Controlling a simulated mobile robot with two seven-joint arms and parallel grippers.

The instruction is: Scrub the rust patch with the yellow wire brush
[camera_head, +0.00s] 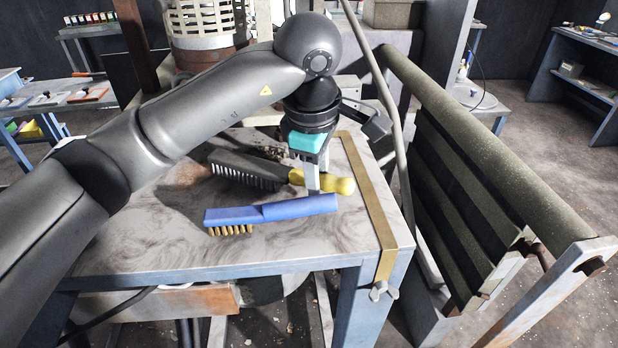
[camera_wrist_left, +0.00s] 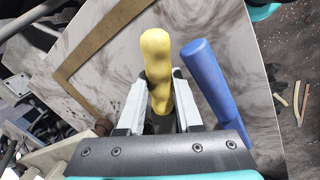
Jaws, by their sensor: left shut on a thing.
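The wire brush with the yellow handle (camera_head: 341,186) lies on the grey marbled table, its dark block and grey bristles (camera_head: 243,172) pointing left. My left gripper (camera_head: 316,180) reaches down from above and is shut on the yellow handle. In the left wrist view the handle (camera_wrist_left: 157,55) sits between the two fingers (camera_wrist_left: 160,105), its rounded end sticking out beyond them; the bristle end is hidden there. A brownish patch (camera_head: 190,174) on the tabletop left of the bristles looks like the rust, partly hidden by my arm. My right gripper is not in view.
A blue brush (camera_head: 272,211) with tan bristles lies just in front of the yellow one, close to the gripper; it also shows in the left wrist view (camera_wrist_left: 205,80). A brass strip (camera_head: 368,200) runs along the table's right side. Dark crumbs (camera_head: 268,151) lie behind the brush.

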